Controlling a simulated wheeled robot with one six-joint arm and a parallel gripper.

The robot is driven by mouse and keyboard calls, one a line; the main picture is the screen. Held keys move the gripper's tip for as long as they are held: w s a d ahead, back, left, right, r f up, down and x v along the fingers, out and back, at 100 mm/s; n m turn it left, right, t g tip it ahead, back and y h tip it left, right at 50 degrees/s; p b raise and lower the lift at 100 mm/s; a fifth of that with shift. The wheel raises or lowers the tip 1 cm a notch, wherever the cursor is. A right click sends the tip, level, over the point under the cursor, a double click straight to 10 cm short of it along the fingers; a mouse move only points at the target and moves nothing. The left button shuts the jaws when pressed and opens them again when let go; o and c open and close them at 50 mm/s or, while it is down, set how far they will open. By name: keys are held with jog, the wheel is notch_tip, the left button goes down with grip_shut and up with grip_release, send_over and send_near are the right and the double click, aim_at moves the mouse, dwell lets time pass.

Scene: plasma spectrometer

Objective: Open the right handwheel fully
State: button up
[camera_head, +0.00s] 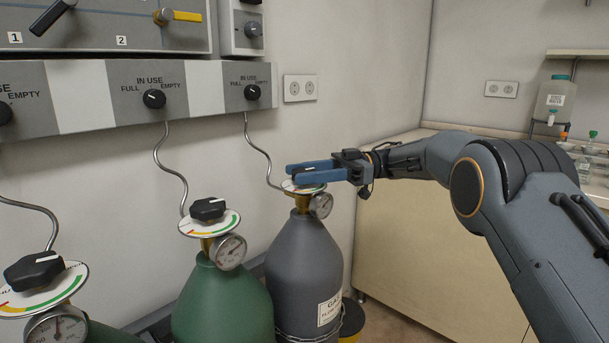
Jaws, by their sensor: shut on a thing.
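The right handwheel sits on top of the grey gas cylinder (303,252), above its round coloured dial plate (291,188). My gripper (303,172) reaches in from the right with blue fingers shut on this handwheel. The fingers hide most of the handwheel, so its turned position cannot be read. A pressure gauge (321,205) sits just below the dial, to the right of the valve.
Two other cylinders stand to the left, with black handwheels (208,209) and (34,270) over coloured dials. A thin metal pipe (262,150) runs from the wall panel (190,90) down behind the gripper. A beige cabinet (430,240) stands behind my arm.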

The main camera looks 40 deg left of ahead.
jog(key=o, duration=1.1)
jog(key=shift+c, duration=0.2)
jog(key=shift+w, duration=0.1)
jog(key=b+v, duration=0.4)
jog(key=v, duration=0.3)
jog(key=shift+w+d, duration=0.25)
jog(key=shift+w, duration=0.05)
jog(key=shift+r, duration=0.15)
